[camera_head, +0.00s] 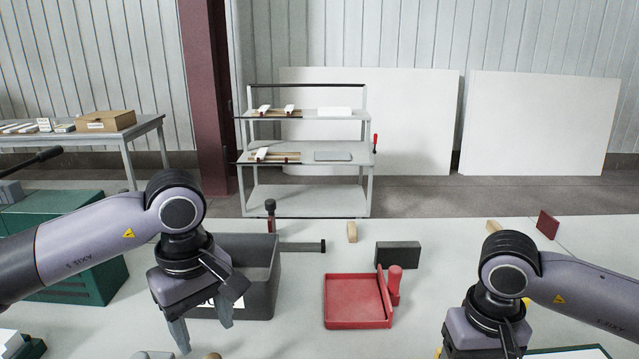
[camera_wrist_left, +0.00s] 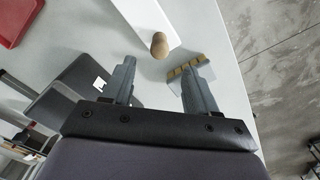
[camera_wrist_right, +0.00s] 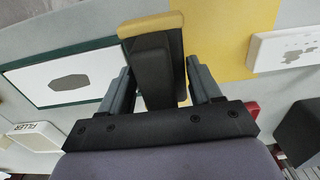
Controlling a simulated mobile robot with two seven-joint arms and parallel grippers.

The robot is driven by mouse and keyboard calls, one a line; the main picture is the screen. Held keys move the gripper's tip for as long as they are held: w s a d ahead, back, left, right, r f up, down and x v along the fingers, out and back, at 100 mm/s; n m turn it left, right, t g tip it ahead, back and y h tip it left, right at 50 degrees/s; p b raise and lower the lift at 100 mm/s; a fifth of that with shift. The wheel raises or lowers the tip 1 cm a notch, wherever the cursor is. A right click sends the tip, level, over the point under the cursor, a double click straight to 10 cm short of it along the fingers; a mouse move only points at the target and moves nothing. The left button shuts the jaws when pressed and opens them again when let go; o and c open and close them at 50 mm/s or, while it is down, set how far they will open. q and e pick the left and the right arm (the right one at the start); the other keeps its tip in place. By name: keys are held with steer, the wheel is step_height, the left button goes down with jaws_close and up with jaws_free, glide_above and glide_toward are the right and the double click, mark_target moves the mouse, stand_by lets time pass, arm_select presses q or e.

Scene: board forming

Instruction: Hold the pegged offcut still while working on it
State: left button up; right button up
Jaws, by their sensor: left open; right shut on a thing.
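The pegged offcut appears in the left wrist view as a white board (camera_wrist_left: 148,18) with a rounded wooden peg (camera_wrist_left: 160,46) at its end. In the head view only the peg's top (camera_head: 213,356) shows at the bottom edge. My left gripper (camera_wrist_left: 150,82) is open and empty, with its fingers apart above the table beside the peg, not touching it. It also shows in the head view (camera_head: 174,325). My right gripper (camera_wrist_right: 157,88) is shut on a black block-like tool (camera_wrist_right: 153,72) with a tan edge; its fingertips are cut off in the head view.
A grey piece with a tan, notched edge (camera_wrist_left: 192,74) lies near the left fingers. A red tray (camera_head: 352,300) lies mid-table. The right wrist view shows a yellow mat (camera_wrist_right: 225,35), a green-framed panel (camera_wrist_right: 35,85) and a FILLER box (camera_wrist_right: 32,137).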

arm_select(q)
step_height(320, 180, down, 11)
steer(key=shift+r, duration=0.2)
stand_by(0.3)
jaws_close()
steer(key=shift+s+f, duration=0.1)
stand_by(1.3)
